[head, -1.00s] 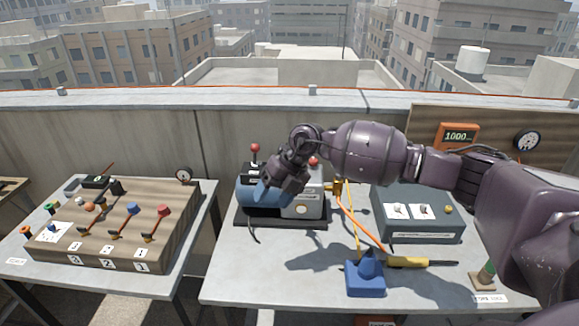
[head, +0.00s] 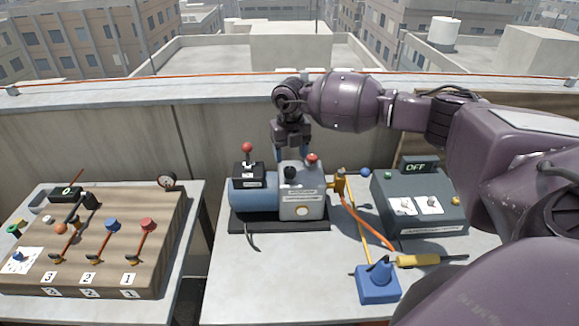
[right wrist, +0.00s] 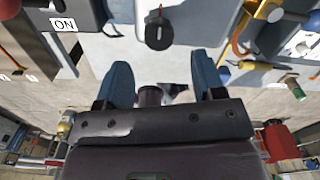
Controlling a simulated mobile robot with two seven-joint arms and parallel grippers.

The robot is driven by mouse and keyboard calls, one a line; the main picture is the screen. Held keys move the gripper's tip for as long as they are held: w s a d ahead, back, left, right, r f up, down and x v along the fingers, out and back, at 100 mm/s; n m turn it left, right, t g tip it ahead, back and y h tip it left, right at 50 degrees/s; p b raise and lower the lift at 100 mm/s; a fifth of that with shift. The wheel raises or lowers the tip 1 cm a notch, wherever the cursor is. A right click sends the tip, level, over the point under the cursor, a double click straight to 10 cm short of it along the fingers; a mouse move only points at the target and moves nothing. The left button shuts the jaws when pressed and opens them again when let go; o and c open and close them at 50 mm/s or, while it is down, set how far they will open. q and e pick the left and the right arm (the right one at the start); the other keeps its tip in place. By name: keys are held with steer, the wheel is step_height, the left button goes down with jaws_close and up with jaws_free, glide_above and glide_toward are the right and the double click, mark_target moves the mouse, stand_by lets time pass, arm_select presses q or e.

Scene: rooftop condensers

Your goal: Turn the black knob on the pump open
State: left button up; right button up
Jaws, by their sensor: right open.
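The pump stands on the right-hand table, with a blue cylinder (head: 256,199) and a grey box (head: 302,207). The black knob (head: 291,173) sits on top of the grey box, and it shows near the top of the right wrist view (right wrist: 158,32) with a small red mark on it. My left gripper is in neither view.
A black switch box with a red-tipped lever (head: 248,150) stands beside the knob.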

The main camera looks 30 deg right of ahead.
mark_target(290, 169)
step_height(290, 169, down, 4)
steer(key=shift+w+f, duration=0.1)
steer(key=shift+f+p, duration=0.3)
steer(key=shift+f, duration=0.5)
steer(key=c, duration=0.9)
steer(key=shift+c, duration=0.2)
